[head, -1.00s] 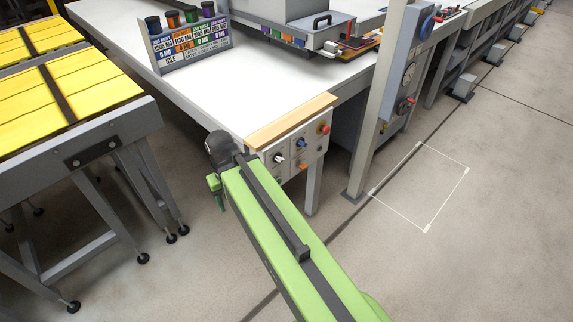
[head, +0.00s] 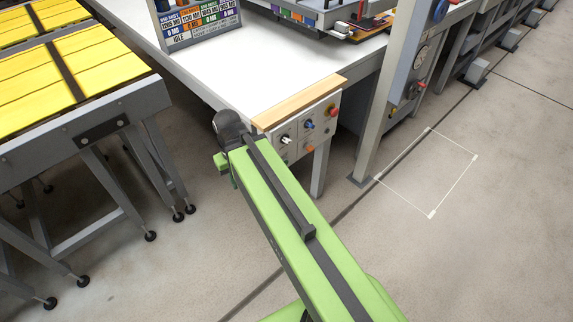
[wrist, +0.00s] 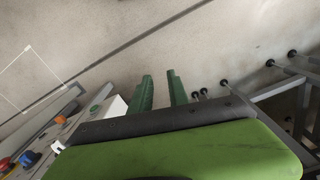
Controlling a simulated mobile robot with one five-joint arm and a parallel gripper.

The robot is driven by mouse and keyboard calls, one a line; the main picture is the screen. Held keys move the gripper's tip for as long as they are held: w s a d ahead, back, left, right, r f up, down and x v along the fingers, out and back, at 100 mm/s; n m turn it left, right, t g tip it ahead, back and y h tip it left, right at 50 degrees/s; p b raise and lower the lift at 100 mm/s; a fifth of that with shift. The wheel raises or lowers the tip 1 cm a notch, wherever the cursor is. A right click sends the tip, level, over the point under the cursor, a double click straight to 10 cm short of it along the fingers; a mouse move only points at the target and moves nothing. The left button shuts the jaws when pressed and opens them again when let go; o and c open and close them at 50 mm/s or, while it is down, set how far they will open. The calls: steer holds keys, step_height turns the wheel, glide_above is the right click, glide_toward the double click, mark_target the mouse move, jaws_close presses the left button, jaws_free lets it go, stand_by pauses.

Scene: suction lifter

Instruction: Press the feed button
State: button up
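The control panel (head: 322,129) is on the end of the white table, below a wooden edge strip.
A grey-legged stand with yellow panels (head: 100,65) is on the left. The white table (head: 260,65) has a colour-labelled display (head: 190,22) on it. A grey post (head: 376,125) stands right of the panel. A white outlined floor square (head: 430,170) lies beyond, with clear floor around it.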

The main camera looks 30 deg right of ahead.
jaws_close()
stand_by(1.3)
